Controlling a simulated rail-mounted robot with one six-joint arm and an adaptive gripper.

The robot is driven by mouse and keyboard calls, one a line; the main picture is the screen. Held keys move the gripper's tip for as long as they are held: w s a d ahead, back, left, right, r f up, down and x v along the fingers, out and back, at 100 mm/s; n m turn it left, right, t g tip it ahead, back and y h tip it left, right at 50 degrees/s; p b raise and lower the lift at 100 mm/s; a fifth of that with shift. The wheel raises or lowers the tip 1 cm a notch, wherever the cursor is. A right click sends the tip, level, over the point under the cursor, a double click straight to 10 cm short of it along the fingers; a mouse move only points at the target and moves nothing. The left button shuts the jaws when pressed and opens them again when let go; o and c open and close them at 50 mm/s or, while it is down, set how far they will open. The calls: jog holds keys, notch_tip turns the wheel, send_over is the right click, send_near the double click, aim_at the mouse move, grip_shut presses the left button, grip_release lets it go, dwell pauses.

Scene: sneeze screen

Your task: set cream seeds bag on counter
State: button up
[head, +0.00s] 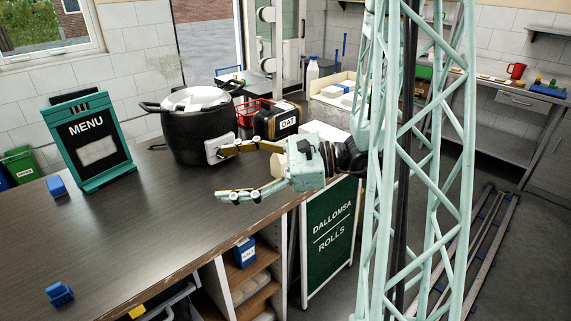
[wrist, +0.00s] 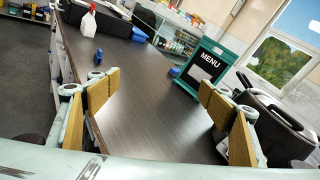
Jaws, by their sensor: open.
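My gripper (head: 230,173) is open over the counter (head: 150,215), beside the black pot. I cannot clearly make out a cream seeds bag in either view. A small whitish item (head: 217,148) shows by the upper fingertip in the head view; I cannot tell what it is or whether it touches.
A black pot (head: 192,135) and a MENU board (head: 93,145) stand along the counter's back. An OAT container (head: 288,122) and a red basket (head: 248,112) are right of the pot. Small blue items (head: 57,186) (head: 60,293) lie left. The counter's middle is clear.

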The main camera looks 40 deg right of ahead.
jog(key=w+d+f+m+t+h+b, duration=0.1)
jog(key=d+f+m+t+h, duration=0.2)
jog(key=d, duration=0.5)
jog(key=w+d+f+m+t+h, duration=0.15)
jog(key=d+f+m, duration=0.25)
jog(key=d, duration=0.4)
jog(key=m+t+h+b, duration=0.1)
jog(key=m+t+h, duration=0.2)
jog(key=m+h, duration=0.35)
send_near(285, 158)
jog(key=s+d+f, duration=0.2)
jog(key=shift+w+h, duration=0.2)
jog(key=shift+h, duration=0.1)
jog(key=shift+w+a, duration=0.1)
jog(key=shift+w, duration=0.1)
jog(key=shift+w+r+b, duration=0.1)
jog(key=shift+w+b, duration=0.6)
jog(key=shift+w, duration=3.4)
jog(key=shift+w, duration=0.15)
jog(key=shift+w+b, duration=0.65)
jog(key=shift+w, duration=1.8)
jog(key=shift+c, duration=0.3)
jog(key=c, duration=1.1)
